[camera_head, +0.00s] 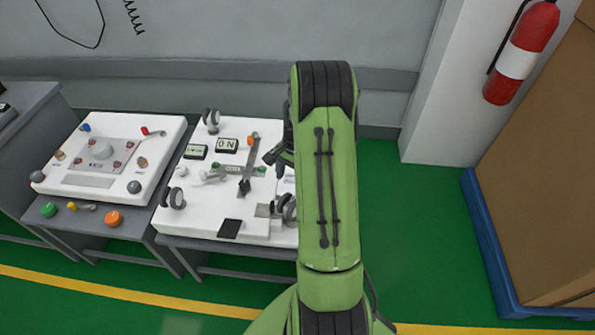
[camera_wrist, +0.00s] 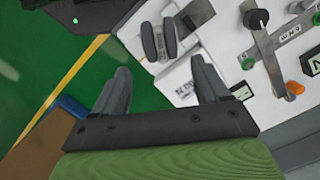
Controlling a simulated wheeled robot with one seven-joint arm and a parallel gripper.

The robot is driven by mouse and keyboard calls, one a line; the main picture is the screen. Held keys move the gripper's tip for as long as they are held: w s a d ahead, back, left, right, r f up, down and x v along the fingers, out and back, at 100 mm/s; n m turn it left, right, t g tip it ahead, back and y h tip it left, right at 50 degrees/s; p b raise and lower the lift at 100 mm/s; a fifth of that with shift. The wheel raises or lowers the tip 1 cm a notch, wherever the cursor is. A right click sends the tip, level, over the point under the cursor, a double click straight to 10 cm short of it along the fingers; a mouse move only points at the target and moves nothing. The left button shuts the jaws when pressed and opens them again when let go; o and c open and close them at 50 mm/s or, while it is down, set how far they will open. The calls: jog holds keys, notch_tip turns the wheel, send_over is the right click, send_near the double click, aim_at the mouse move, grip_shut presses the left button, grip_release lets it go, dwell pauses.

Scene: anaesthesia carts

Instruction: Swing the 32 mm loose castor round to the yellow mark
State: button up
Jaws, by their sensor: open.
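A dark castor with two wheels (camera_head: 287,208) stands at the near right corner of the white panel (camera_head: 205,222), partly hidden by my arm. It also shows in the wrist view (camera_wrist: 148,42), ahead of my fingertips and apart from them. Other castors stand at the far left corner (camera_head: 211,120) and near left corner (camera_head: 173,198). I cannot read which one is 32 mm, and I cannot make out a yellow mark on the panel. My gripper (camera_wrist: 160,68) is open and empty above the panel's right side; a white label shows between its fingers.
The panel also carries a cross-shaped lever assembly (camera_head: 245,180), a black square (camera_head: 230,228) and small displays (camera_head: 227,145). A second white panel (camera_head: 105,195) with knobs stands left. A large brown box (camera_head: 545,180) stands right. Green floor (camera_head: 415,240) lies clear between.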

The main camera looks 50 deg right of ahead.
aim_at(289, 203)
jog(key=f+b, duration=0.1)
jog(key=f, duration=0.3)
jog(key=a+f+b, duration=0.1)
jog(key=f, duration=0.3)
jog(key=f+b, duration=0.1)
jog(key=f, duration=0.3)
jog(key=shift+s+a+f, duration=0.15)
jog(key=shift+a+f, duration=0.1)
jog(key=shift+a, duration=0.15)
jog(key=shift+c, duration=0.3)
jog(key=c, duration=0.9)
jog(key=n, duration=0.5)
jog(key=shift+s+d+r+g+b, duration=0.1)
jog(key=shift+s+d+g+b, duration=0.05)
jog(key=shift+s+g+b, duration=0.2)
jog(key=n, duration=0.5)
jog(key=shift+s+d+g+h, duration=0.2)
jog(key=shift+d+g+h, duration=0.05)
jog(key=shift+g+h, duration=0.15)
